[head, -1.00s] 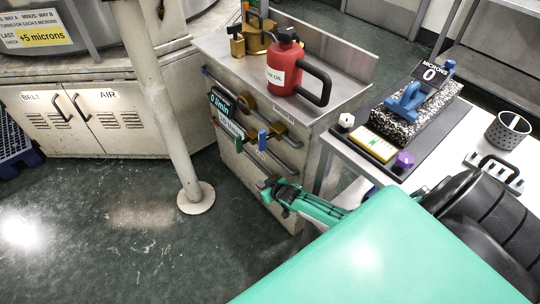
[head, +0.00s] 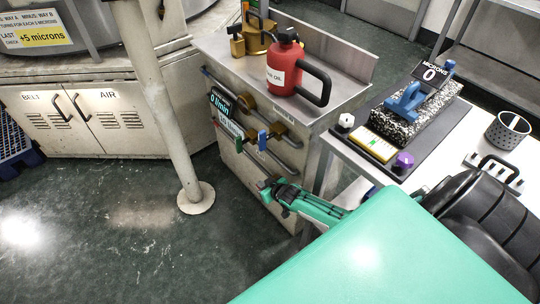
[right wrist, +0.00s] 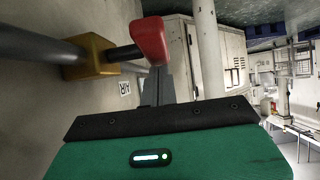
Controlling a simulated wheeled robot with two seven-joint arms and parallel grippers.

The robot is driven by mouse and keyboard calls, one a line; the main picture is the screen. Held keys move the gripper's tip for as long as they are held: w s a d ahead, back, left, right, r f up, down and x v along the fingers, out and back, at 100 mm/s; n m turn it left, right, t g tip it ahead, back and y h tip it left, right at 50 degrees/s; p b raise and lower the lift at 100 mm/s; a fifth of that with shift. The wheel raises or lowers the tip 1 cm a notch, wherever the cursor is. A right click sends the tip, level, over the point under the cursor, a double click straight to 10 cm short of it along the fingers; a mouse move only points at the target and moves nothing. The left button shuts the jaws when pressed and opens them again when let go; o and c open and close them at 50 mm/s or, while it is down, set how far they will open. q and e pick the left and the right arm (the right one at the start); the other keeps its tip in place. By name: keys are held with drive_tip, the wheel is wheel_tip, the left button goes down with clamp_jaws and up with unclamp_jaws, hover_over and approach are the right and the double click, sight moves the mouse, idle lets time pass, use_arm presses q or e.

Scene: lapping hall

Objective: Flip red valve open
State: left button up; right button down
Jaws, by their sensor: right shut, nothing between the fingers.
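In the right wrist view the red valve handle (right wrist: 151,41) sits on a dark stem that sticks out from a brass valve body (right wrist: 92,56) on a grey pipe. My right gripper (right wrist: 158,88) is close to the red handle, which shows just beyond and above it; I cannot tell whether they touch. In the head view my right gripper (head: 268,186) is shut and empty, low at the front of the steel cabinet (head: 265,205). The red handle is not clear in the head view. My left gripper is not in view.
Other pipes on the cabinet front carry a blue handle (head: 262,141) and a green handle (head: 238,145), below a flow display (head: 220,104). A red oil can (head: 284,65) stands on top. A white post (head: 165,110) rises to the left. The floor between is clear.

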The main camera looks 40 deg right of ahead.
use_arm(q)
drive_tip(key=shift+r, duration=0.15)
use_arm(e)
drive_tip(key=shift+s+r, duration=0.1)
idle(0.7)
